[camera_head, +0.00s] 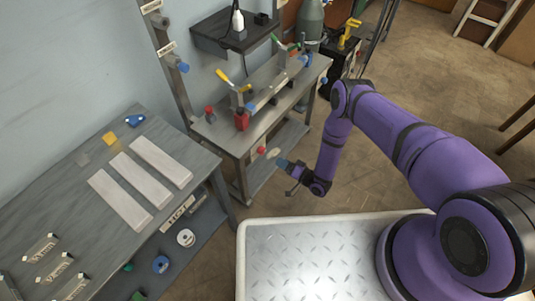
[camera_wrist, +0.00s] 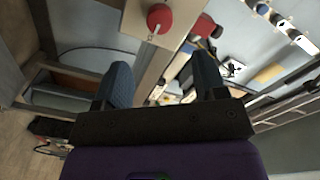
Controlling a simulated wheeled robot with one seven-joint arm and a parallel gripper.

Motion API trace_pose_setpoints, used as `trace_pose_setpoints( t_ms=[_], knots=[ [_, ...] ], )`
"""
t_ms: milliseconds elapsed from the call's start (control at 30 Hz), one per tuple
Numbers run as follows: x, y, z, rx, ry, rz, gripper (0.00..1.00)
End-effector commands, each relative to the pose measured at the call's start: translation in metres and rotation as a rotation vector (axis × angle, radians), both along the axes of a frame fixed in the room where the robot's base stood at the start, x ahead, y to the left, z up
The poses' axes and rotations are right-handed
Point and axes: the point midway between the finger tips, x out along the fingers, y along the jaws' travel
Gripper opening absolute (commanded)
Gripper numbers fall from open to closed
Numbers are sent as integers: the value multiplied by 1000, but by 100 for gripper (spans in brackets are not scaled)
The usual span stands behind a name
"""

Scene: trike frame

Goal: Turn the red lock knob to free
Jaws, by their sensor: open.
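The red lock knob (camera_wrist: 160,18) shows at the top of the wrist view, round, on a pale plate with a small mark beside it. In the head view the red knob (camera_head: 262,150) is small and sits at the front side of the grey workbench. My gripper (camera_wrist: 163,78) is open, with blue-grey fingertips spread apart and nothing between them. The knob lies beyond the fingertips, roughly in line with the gap, and is not gripped. In the head view my gripper (camera_head: 284,163) is just right of the knob, apart from it.
The workbench (camera_head: 233,139) carries a red block (camera_head: 241,120) and yellow- and green-handled levers. A table (camera_head: 85,190) with pale bars (camera_head: 160,160) stands at left. A white-rimmed metal-plate deck (camera_head: 300,262) is in front. Open floor lies at right.

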Motion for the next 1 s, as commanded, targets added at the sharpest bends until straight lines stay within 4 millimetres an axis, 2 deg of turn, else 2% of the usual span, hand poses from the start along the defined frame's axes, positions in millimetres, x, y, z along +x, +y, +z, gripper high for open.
trace_pose_setpoints(
  t_ms=[167,700,1000],
  knots=[
    [0,6,-3,12,0,3,65],
    [52,72,-2,10,0,3,65],
    [63,85,-2,9,1,1,65]
  ],
)
